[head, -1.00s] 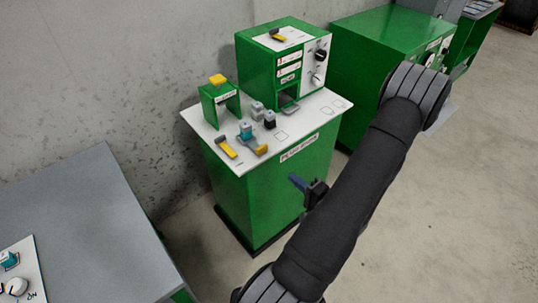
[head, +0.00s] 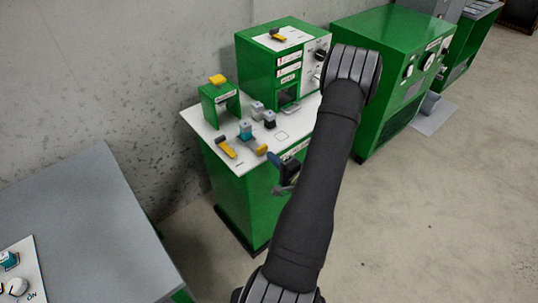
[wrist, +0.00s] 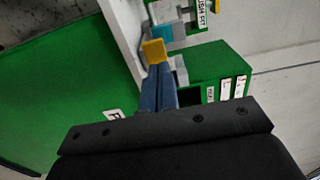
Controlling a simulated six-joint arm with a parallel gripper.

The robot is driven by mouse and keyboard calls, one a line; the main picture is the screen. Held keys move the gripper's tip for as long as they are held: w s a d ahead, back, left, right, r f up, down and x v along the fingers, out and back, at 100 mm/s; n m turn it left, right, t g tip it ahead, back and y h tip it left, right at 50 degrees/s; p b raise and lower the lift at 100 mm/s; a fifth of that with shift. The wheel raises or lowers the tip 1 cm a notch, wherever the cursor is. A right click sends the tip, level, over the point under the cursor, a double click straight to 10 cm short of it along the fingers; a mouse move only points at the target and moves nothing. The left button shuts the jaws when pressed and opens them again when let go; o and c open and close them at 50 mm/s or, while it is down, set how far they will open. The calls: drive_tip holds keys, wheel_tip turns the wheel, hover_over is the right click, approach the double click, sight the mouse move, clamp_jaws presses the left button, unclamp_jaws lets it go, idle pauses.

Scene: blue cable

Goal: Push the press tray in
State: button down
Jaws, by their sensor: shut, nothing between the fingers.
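What looks like the press tray is a grey slide (head: 250,143) carrying a teal block (head: 245,130), with a yellow end piece (head: 262,150) near the bench's front edge. A small green arch (head: 220,102) with a yellow top stands behind it. My gripper (head: 272,157) is shut and empty, its blue fingers close to the yellow end piece. In the wrist view, the fingers (wrist: 160,75) end at or just short of the yellow piece (wrist: 153,50), with the teal block (wrist: 176,33) beyond; I cannot tell whether they touch.
Grey and dark blocks (head: 269,119) stand right of the teal block. A yellow lever (head: 227,148) lies to its left. A green box (head: 275,70) with knobs stands at the back of the white bench top (head: 300,115). A grey table (head: 75,210) is at left.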

sight(263, 148)
drive_tip(key=shift+x, duration=1.25)
drive_tip(key=shift+x, duration=1.95)
drive_tip(key=shift+s+d+r+g+h, duration=1.2)
drive_tip(key=shift+s+d+r, duration=0.6)
drive_tip(key=shift+s+d, duration=3.1)
drive_tip(key=x, duration=1.3)
drive_tip(key=shift+a+r, duration=0.1)
drive_tip(key=shift+r, duration=0.25)
drive_tip(key=shift+w+a, duration=0.35)
